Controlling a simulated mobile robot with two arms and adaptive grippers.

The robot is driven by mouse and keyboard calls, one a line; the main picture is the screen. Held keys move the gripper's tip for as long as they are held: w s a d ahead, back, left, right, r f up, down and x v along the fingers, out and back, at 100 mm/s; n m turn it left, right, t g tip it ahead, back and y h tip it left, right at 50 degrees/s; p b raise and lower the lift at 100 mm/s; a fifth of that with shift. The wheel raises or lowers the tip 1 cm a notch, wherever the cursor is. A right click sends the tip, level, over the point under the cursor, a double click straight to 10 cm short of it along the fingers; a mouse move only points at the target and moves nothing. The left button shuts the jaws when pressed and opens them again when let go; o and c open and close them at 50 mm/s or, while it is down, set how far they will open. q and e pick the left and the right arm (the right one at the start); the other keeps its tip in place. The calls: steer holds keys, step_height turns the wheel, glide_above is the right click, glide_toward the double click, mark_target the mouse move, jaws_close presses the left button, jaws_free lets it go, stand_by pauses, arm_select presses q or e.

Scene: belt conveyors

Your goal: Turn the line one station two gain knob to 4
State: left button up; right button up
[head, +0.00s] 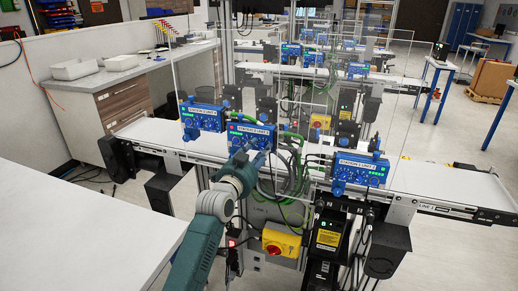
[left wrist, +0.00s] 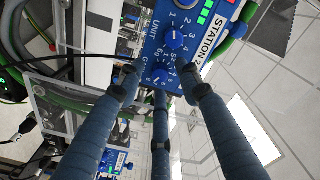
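The station 2 box (head: 250,137) is the middle blue box on the near conveyor in the head view. In the left wrist view the station 2 box (left wrist: 196,18) fills the top, tilted, with a "STATION 2" label and green lights. An upper blue knob (left wrist: 174,40) has numbers around it. A lower blue knob (left wrist: 156,76) sits beside a partly hidden word starting with G; its setting is hard to read. My left gripper (head: 243,160) is at the box front. In the wrist view its spread fingers (left wrist: 160,82) surround the lower knob, apart from it. My right gripper is out of view.
Similar blue boxes stand left (head: 203,116) and right (head: 357,168) of it on the near conveyor (head: 430,186). A clear panel (head: 200,75) rises behind. A yellow switch box (head: 281,242) is below. A white table (head: 70,230) fills the lower left.

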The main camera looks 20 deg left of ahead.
arm_select(q)
steer(key=shift+w, duration=0.1)
steer(key=shift+c, duration=0.8)
jaws_close()
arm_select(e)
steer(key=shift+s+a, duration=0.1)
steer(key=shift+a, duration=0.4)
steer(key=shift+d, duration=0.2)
